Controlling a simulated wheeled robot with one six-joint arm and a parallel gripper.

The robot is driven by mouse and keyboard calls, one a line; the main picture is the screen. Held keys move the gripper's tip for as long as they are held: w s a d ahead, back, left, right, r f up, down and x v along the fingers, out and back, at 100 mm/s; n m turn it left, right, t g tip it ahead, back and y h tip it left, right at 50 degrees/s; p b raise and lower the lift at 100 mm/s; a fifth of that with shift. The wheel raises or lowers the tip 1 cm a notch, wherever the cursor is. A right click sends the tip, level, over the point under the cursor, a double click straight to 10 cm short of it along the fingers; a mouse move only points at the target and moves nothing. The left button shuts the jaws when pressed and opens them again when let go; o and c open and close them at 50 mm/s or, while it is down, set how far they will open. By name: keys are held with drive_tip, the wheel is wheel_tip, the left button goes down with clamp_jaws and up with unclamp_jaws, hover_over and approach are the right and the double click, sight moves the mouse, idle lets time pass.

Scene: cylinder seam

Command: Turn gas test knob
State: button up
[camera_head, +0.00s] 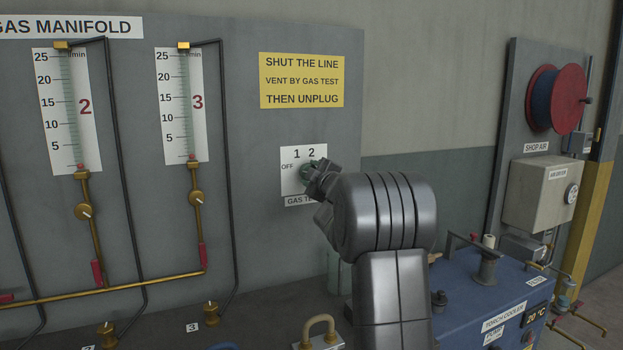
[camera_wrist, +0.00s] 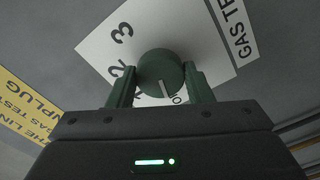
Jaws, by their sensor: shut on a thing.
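The gas test knob (camera_wrist: 160,70) is a round dark green knob on a white dial plate. In the wrist view my gripper (camera_wrist: 160,86) has one green finger on each side of it and is shut on it. The knob's white pointer line points down in that view, close to the partly hidden OFF label. The numbers 1, 2 and 3 run around the left side. In the head view the knob (camera_head: 305,169) shows only partly behind my gripper (camera_head: 316,180), which reaches the dial plate (camera_head: 289,157) from the right. The 3 is hidden there.
The gas manifold panel (camera_head: 240,130) carries flow gauges and brass pipes on the left. A yellow sign (camera_head: 301,80) sits above the dial. A blue torch cooler (camera_head: 470,300) stands at lower right, near my arm. A red hose reel (camera_head: 557,98) hangs at far right.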

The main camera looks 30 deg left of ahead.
drive_tip(key=shift+n, duration=0.3)
drive_tip(key=o, duration=1)
drive_tip(key=shift+s+d, duration=0.1)
drive_tip(key=b+v, duration=0.2)
drive_tip(key=v, duration=1.1)
drive_tip(key=shift+s+d, duration=0.15)
drive_tip(key=shift+s, duration=0.1)
drive_tip(key=shift+w, duration=0.1)
drive_tip(key=p+x, duration=0.2)
drive_tip(key=x, duration=1.1)
drive_tip(key=shift+w+a, duration=0.25)
